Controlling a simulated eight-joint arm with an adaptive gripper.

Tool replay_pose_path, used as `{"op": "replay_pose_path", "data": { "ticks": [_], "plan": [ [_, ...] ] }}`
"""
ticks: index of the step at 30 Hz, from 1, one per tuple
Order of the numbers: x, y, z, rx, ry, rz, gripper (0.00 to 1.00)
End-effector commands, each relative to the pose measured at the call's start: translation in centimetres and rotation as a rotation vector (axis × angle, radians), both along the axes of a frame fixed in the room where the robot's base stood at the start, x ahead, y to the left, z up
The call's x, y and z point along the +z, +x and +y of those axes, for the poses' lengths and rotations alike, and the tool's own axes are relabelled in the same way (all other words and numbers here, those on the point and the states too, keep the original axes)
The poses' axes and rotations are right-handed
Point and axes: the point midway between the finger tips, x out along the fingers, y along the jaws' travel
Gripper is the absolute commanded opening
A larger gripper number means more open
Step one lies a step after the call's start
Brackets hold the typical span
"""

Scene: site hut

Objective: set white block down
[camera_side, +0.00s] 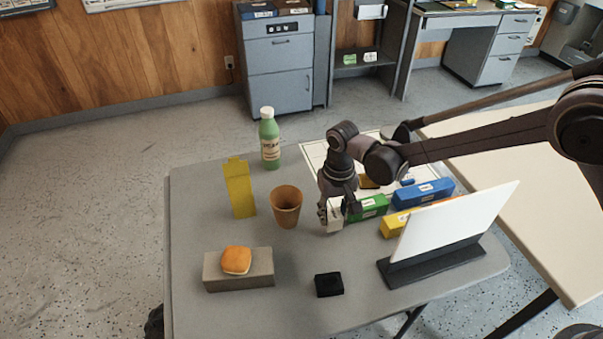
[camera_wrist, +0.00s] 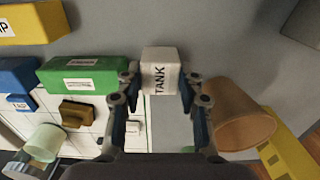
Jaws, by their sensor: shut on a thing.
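My gripper (camera_side: 334,199) is shut on the white block (camera_side: 334,216), holding it upright from above at the middle of the grey table (camera_side: 225,308). In the wrist view the white block (camera_wrist: 160,76) shows the word TANK and sits between both fingertips of my gripper (camera_wrist: 158,88). Whether its underside touches the table I cannot tell. A green block (camera_side: 368,208) stands close beside it; in the wrist view this green block (camera_wrist: 100,78) is just left of the fingers.
A brown cup (camera_side: 286,207) stands left of my gripper, with a yellow carton (camera_side: 239,188) and a green bottle (camera_side: 270,140) beyond. Blue (camera_side: 423,193) and yellow (camera_side: 395,226) blocks, and a white panel (camera_side: 452,225), stand right. A black block (camera_side: 328,285) and a bun (camera_side: 236,260) are nearer.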

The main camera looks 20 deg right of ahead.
Motion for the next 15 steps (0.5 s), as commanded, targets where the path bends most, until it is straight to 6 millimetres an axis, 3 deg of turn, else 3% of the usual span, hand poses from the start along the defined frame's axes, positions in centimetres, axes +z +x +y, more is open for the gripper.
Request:
{"op": "replay_pose_path", "data": {
  "ticks": [4,15],
  "plan": [
    [-1.8,0.0,0.0,0.0,0.0,0.0,0.04],
    [-2.2,0.0,-0.1,0.0,0.0,0.0,0.04]
  ]
}}
